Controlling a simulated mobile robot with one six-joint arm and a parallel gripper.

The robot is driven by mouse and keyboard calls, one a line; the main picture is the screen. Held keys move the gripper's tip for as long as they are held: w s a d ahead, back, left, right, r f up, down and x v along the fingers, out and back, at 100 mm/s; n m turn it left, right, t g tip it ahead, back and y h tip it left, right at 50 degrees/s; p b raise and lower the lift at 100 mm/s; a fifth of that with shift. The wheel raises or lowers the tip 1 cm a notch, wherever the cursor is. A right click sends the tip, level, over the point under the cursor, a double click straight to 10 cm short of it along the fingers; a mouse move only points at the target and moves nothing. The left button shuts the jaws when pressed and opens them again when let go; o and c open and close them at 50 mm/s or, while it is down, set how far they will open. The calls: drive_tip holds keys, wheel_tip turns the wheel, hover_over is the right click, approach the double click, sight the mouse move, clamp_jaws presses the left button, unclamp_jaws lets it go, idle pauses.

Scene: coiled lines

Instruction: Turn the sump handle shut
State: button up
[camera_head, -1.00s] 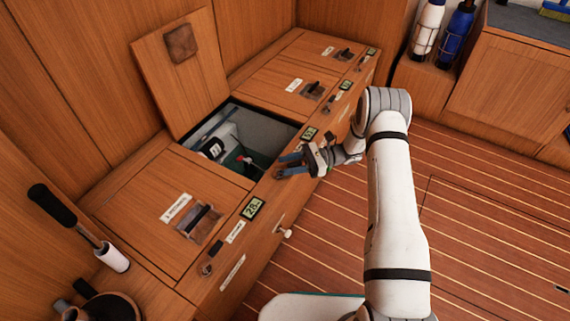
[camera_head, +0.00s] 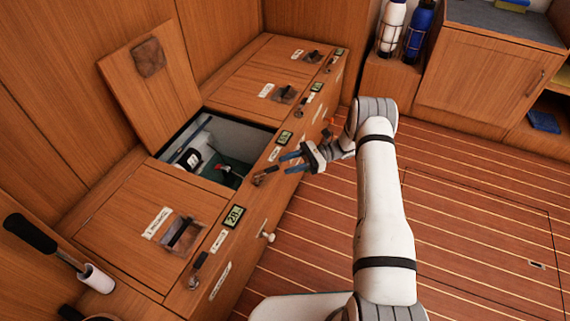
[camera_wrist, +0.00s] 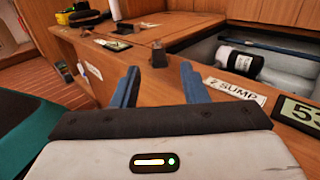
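The sump handle (camera_head: 265,175), a small brown lever, sits on the front ledge of the wooden locker bench, below the open hatch. In the wrist view the handle (camera_wrist: 158,56) shows as a dark upright block beyond and between my fingertips. The "2 SUMP" label (camera_wrist: 235,91) lies to its right, with the green display (camera_wrist: 300,113) further right. My gripper (camera_head: 284,164) is open, its two blue fingers apart and empty, just right of the handle. It also shows in the wrist view (camera_wrist: 159,70). I see no contact with the handle.
Similar levers line the ledge, including one near the front (camera_head: 198,265). A white knob (camera_head: 267,237) protrudes below. Striped floor (camera_head: 470,230) is clear on the right.

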sight(269, 172)
drive_tip(key=shift+c, duration=0.4)
